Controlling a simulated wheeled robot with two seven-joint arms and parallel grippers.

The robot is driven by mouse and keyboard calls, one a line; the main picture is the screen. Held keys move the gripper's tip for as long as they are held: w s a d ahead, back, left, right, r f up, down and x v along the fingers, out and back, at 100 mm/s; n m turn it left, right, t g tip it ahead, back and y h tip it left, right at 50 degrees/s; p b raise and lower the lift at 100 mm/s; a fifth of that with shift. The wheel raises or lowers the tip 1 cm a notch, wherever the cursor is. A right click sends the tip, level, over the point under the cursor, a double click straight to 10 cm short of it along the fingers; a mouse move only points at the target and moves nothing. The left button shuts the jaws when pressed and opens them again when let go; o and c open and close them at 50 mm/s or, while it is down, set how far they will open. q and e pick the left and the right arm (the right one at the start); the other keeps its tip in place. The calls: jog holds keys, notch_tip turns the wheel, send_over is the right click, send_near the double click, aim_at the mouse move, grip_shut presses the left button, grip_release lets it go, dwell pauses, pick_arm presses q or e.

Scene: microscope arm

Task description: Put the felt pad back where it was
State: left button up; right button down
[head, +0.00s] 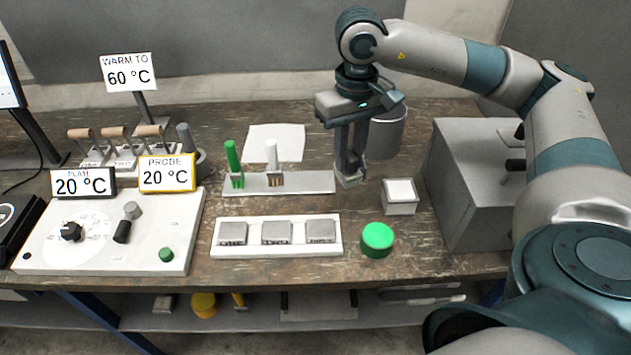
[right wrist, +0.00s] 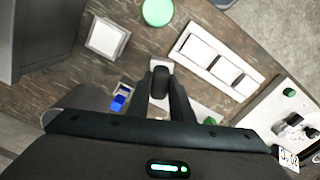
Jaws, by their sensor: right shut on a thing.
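My right gripper (head: 348,178) points straight down at the right end of a narrow white rack (head: 300,184). In the right wrist view my right gripper (right wrist: 160,92) is shut on a dark, round-ended thing (right wrist: 160,78), which seems to be the felt pad's handle. It is over or in the rack's end; the fingers hide its lower part, so I cannot tell whether it touches the rack. A green brush (head: 232,160) and a white brush with brown bristles (head: 273,160) stand upright in the rack. My left gripper is not in view.
A grey cup (head: 388,132) stands close behind my right gripper, with a blue thing (right wrist: 119,101) by it. A small white-topped box (head: 400,192), a green button (head: 377,237) and a three-block tray (head: 276,252) lie in front. A grey box (head: 468,180) stands right.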

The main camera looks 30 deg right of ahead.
jog(key=shift+d+r, duration=0.15)
jog(key=shift+d, duration=0.15)
jog(key=shift+w+f, duration=0.25)
jog(key=shift+w, duration=0.15)
jog(key=w+f+b, duration=0.1)
jog(key=w+f, duration=0.5)
jog(key=w, duration=0.5)
jog(key=shift+a+f, duration=0.25)
jog(key=shift+a, duration=0.2)
jog(key=shift+s, duration=0.1)
